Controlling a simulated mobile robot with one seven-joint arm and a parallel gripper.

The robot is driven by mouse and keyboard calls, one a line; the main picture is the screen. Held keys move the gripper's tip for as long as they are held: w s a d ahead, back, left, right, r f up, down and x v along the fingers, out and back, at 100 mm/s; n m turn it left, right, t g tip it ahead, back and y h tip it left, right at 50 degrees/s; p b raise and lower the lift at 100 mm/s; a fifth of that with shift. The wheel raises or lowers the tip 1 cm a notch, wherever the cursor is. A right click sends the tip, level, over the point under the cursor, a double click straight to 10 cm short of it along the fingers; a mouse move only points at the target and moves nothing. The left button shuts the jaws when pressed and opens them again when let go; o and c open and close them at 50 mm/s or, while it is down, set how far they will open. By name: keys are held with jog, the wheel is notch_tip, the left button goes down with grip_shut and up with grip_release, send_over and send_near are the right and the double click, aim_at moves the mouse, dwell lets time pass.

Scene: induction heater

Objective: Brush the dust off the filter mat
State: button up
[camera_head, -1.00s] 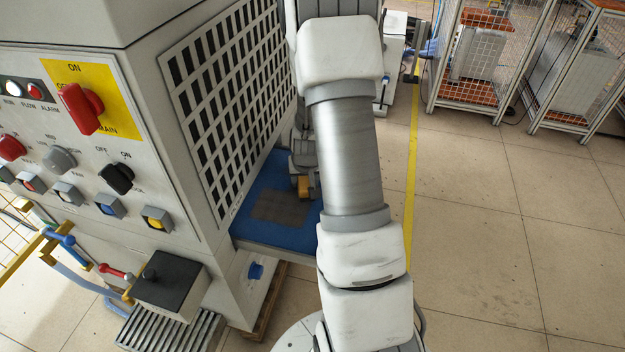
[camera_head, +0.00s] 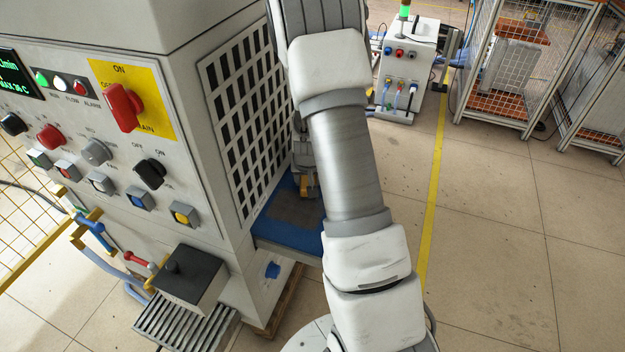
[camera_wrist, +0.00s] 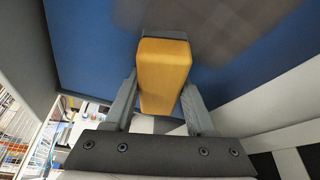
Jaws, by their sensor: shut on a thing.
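The blue filter mat (camera_head: 285,233) lies flat on a ledge at the side of the machine, below the grille. A dark grey-brown dust patch (camera_head: 292,211) covers part of it; the patch shows blurred at the top of the wrist view (camera_wrist: 215,25). My gripper (camera_head: 305,180) is at the patch's far edge, partly hidden by my arm. It is shut on a brush with a yellow handle (camera_wrist: 163,75). The brush's dark end (camera_wrist: 165,35) points to the mat near the patch. I cannot tell whether it touches.
The machine's slatted grille (camera_head: 245,120) rises close to the left of my arm. Its control panel (camera_head: 90,130) faces front, with a black box (camera_head: 190,275) below. A white unit with a green lamp (camera_head: 405,75) and mesh cages (camera_head: 510,70) stand behind. The floor at right is clear.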

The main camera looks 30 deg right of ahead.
jog(key=shift+w+a+p, duration=0.3)
jog(key=shift+w+a, duration=0.8)
jog(key=shift+w, duration=0.15)
